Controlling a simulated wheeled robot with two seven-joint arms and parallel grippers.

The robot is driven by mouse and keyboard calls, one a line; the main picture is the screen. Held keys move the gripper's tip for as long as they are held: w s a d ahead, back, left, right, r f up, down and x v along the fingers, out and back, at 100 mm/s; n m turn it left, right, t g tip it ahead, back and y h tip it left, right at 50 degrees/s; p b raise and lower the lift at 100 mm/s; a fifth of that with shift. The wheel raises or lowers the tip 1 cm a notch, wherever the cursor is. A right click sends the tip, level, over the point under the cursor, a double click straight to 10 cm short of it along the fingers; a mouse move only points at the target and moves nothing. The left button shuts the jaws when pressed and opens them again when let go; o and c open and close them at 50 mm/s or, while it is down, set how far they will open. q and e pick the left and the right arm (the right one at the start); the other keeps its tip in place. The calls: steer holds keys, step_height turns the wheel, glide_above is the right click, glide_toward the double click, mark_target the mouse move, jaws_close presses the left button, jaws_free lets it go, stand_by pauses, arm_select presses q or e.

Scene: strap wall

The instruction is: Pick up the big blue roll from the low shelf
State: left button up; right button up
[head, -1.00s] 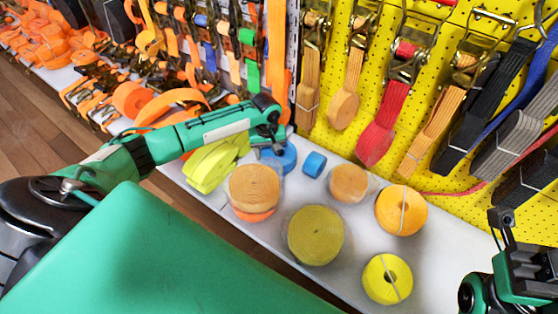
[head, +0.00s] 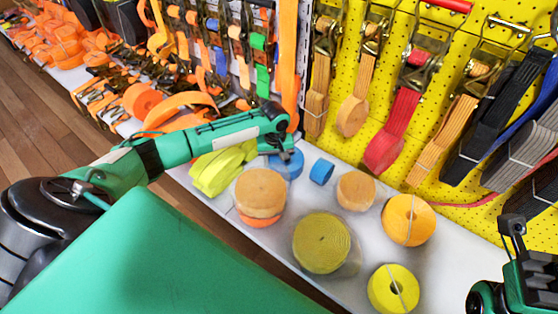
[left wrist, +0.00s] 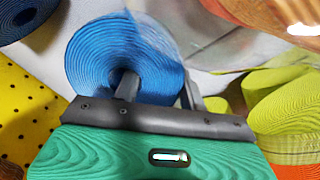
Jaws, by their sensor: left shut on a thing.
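A small blue roll (head: 321,171) stands just right of the big one. Yellow-green straps (head: 222,166) lie close on the left. Tan (head: 356,190), orange, olive and yellow rolls stand nearer. A yellow pegboard (head: 400,130) with hanging straps rises behind.

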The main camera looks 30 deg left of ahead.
arm_select(q)
steer(key=shift+r+p, duration=1.4)
steer(key=shift+p, duration=0.25)
steer(key=shift+r, duration=0.15)
